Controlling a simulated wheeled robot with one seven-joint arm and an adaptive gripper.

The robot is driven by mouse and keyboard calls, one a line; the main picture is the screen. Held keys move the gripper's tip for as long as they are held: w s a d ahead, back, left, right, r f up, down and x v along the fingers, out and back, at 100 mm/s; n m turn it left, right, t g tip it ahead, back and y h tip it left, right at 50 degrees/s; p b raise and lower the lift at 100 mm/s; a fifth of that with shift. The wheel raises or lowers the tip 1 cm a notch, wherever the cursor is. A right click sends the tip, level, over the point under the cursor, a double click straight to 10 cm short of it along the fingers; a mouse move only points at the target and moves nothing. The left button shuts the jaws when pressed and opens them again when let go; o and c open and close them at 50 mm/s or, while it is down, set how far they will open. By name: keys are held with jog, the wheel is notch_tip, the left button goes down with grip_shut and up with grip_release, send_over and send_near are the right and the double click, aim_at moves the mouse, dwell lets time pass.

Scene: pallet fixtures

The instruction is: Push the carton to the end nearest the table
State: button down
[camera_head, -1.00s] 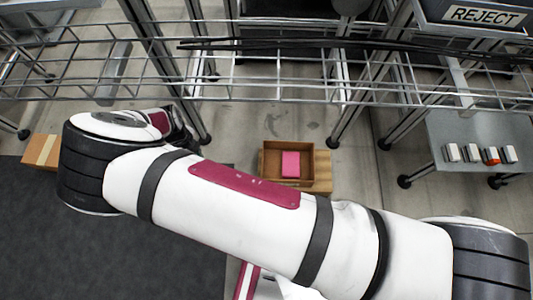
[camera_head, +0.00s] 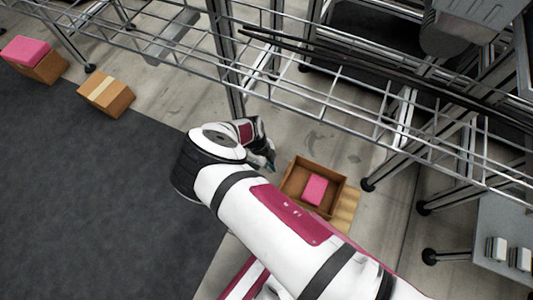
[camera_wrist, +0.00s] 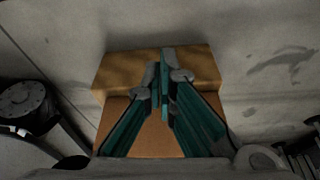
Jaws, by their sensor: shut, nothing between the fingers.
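An open-topped brown carton (camera_head: 292,188) with a pink block (camera_head: 315,190) inside stands on the floor in the head view. A lighter wooden piece (camera_head: 346,210) shows at its lower right edge. My gripper (camera_head: 268,163) is just left of this carton, low beside its upper left side. In the wrist view my gripper (camera_wrist: 164,75) is shut and empty, its teal fingers in front of a brown box-like surface (camera_wrist: 115,70). The fingers hide its middle, and I cannot tell whether they touch it. The grey table (camera_head: 490,225) is at the lower right.
A taped box (camera_head: 105,96) and a box with a pink top (camera_head: 35,60) stand at the upper left. A dark mat (camera_head: 90,200) covers the left floor. A wire rack (camera_head: 330,70) with metal legs crosses behind the carton. Several small items sit on the table.

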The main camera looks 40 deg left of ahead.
jog(key=shift+w+d+f+b, duration=0.1)
jog(key=shift+w+d+b, duration=0.1)
jog(key=shift+d, duration=0.8)
jog(key=shift+w+d+f+b, duration=0.1)
jog(key=shift+d+b, duration=0.1)
jog(key=shift+d, duration=0.8)
